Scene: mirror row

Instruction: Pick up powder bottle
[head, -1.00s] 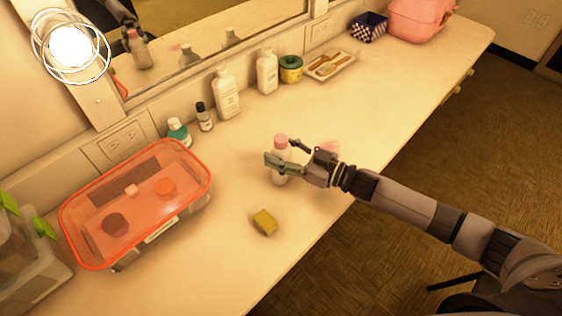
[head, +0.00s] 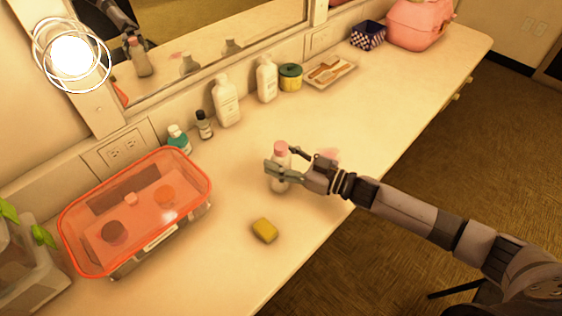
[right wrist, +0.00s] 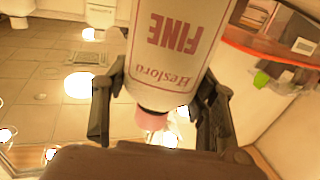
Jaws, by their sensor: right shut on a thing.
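The powder bottle (head: 280,183) is a white bottle with a pink cap, at the middle of the counter in the head view. In the right wrist view the bottle (right wrist: 177,45) shows large, its red lettering "FINE" upside down and its pink cap toward my palm. My right gripper (head: 277,168) reaches in from the right and is shut on the bottle, one finger on each side of it (right wrist: 160,105). The bottle looks upright. I cannot tell whether its base touches the counter. My left gripper is not in view.
A yellow sponge (head: 265,230) lies in front of the bottle. A clear bin with an orange rim (head: 75,262) stands at the left. Several bottles (head: 226,104) and a tray (head: 345,72) line the mirror. The counter at the right is mostly clear.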

